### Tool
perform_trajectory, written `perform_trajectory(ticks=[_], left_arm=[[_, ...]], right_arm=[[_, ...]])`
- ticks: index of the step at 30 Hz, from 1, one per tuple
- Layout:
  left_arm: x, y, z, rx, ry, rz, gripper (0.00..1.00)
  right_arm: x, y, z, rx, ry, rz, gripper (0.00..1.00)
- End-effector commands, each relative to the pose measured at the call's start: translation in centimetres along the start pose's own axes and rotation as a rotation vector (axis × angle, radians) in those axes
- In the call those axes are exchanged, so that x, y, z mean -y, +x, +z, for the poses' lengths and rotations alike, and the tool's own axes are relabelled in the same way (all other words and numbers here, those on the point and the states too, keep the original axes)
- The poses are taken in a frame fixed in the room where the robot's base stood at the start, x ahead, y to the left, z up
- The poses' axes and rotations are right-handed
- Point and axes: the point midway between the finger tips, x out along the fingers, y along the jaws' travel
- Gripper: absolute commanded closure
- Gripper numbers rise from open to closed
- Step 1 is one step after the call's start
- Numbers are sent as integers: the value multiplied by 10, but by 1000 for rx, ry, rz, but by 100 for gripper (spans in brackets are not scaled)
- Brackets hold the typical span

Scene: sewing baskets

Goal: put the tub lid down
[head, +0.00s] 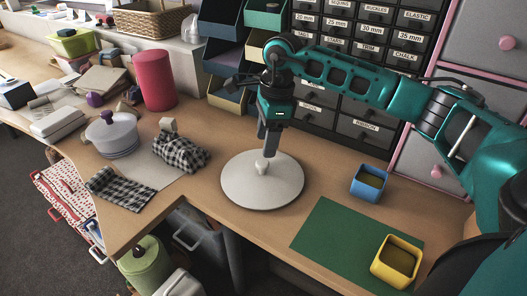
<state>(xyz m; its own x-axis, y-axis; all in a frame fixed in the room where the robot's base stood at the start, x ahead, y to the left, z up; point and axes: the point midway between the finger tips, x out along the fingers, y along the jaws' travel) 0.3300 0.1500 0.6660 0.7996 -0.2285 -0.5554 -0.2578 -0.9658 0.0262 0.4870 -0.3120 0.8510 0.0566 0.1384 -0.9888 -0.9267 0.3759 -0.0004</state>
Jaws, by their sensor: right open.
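The tub lid (238,188), a wide pale grey disc with a small knob (261,166) on top, lies flat on the wooden table near its front edge. My right gripper (268,153) points straight down over the knob. It is open, with its fingertips at about knob height. The fingers overlap in this view, so I cannot tell whether they touch the knob. My left gripper is not in view.
A blue square container (369,183) stands right of the lid. A yellow one (396,262) stands on a green mat (335,230). A black-and-white checked cloth bundle (180,153) and a lidded grey pot (112,138) are to the left. Labelled drawers (358,131) stand behind.

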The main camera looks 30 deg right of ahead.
Motion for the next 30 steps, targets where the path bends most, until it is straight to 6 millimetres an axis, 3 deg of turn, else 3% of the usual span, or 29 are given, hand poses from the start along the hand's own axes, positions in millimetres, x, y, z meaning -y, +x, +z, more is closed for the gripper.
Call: perform_trajectory(ticks=[3,9,30], left_arm=[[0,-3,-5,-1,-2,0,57],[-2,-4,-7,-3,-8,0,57],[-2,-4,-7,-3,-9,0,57]], right_arm=[[0,-25,0,1,0,-3,40],[0,-43,0,1,-1,-1,40],[0,-45,0,0,-1,1,40]])
